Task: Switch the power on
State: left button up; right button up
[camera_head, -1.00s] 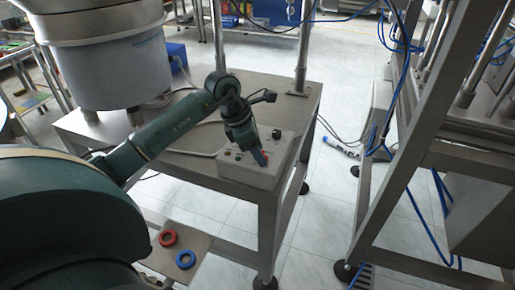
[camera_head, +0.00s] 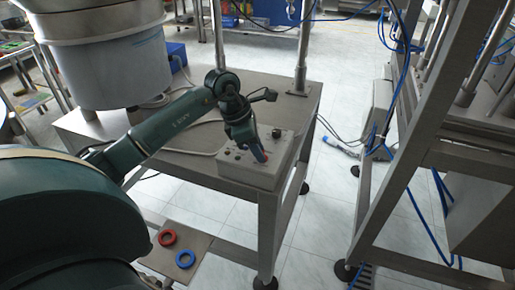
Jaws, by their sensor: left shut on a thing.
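A grey control box (camera_head: 250,176) with knobs and small buttons on its top sits at the front right of a metal table. My left gripper (camera_head: 261,157) comes down over the box's top, with its fingertips at a red switch (camera_head: 265,155) near the box's middle right. The fingers are shut on this switch, which they partly hide. A black knob (camera_head: 277,133) shows behind the gripper on the box. My right gripper is not in view.
The metal table (camera_head: 190,165) carries a large steel bowl feeder (camera_head: 105,70) at the left. A red ring (camera_head: 168,238) and a blue ring (camera_head: 185,260) lie on a lower plate. A metal frame with blue hoses (camera_head: 400,140) stands at the right.

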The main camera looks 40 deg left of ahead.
pick_arm(q)
jog(key=shift+w+a+m+g+b, duration=0.2)
jog(key=shift+m+g+b, duration=0.25)
jog(key=shift+m, duration=0.65)
jog(key=shift+w+m+g+h+b, duration=0.1)
jog(key=shift+m+g+h+b, duration=0.2)
jog(key=shift+m, duration=0.6)
jog(key=m, duration=0.1)
jog(key=m+g+b, duration=0.1)
jog(key=m, duration=0.3)
jog(key=shift+w+g, duration=0.3)
jog(key=shift+g, duration=0.05)
jog(key=shift+m+g+b, duration=0.3)
jog(key=shift+m+b, duration=0.15)
jog(key=shift+m, duration=0.35)
jog(key=shift+w+m, duration=0.1)
jog(key=shift+m, duration=0.2)
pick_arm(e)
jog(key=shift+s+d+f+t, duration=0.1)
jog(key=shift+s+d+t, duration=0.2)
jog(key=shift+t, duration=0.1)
pick_arm(q)
jog(key=o, duration=1)
